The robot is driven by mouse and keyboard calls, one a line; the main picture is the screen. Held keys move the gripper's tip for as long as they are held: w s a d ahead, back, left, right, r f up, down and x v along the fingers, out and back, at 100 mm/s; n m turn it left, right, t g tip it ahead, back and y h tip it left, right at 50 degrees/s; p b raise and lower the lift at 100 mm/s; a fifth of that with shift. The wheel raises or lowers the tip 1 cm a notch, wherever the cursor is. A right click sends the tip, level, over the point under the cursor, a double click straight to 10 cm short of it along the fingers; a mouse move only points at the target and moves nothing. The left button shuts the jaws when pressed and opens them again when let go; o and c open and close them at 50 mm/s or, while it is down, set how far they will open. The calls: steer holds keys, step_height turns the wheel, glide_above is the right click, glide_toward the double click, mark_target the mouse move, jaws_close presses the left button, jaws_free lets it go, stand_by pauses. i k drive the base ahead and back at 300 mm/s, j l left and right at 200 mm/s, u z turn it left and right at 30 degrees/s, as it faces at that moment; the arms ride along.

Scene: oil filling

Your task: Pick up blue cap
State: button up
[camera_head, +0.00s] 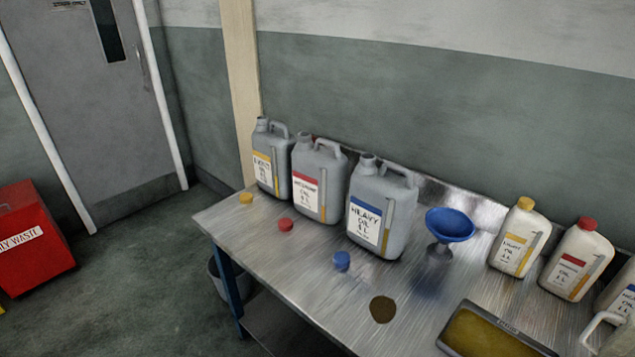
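The blue cap (342,260) lies on the metal table (275,255), in front of the grey jug labelled heavy oil (383,215). That jug has a blue label band and its neck is uncapped. A red cap (286,224) and a yellow cap (246,198) lie further left, in front of the other two grey jugs. The blue cap is apart from the jugs and nothing covers it. My gripper does not show in the head view.
A blue funnel (450,226) stands right of the heavy oil jug. White bottles, one with a yellow cap (526,204), stand at the right. A brown oil spot (383,309) and an oil-filled tray (466,307) are nearer the front. A red waste bin (35,245) stands on the floor.

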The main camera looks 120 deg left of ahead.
mark_target(341, 259)
steer(key=u, duration=3.65)
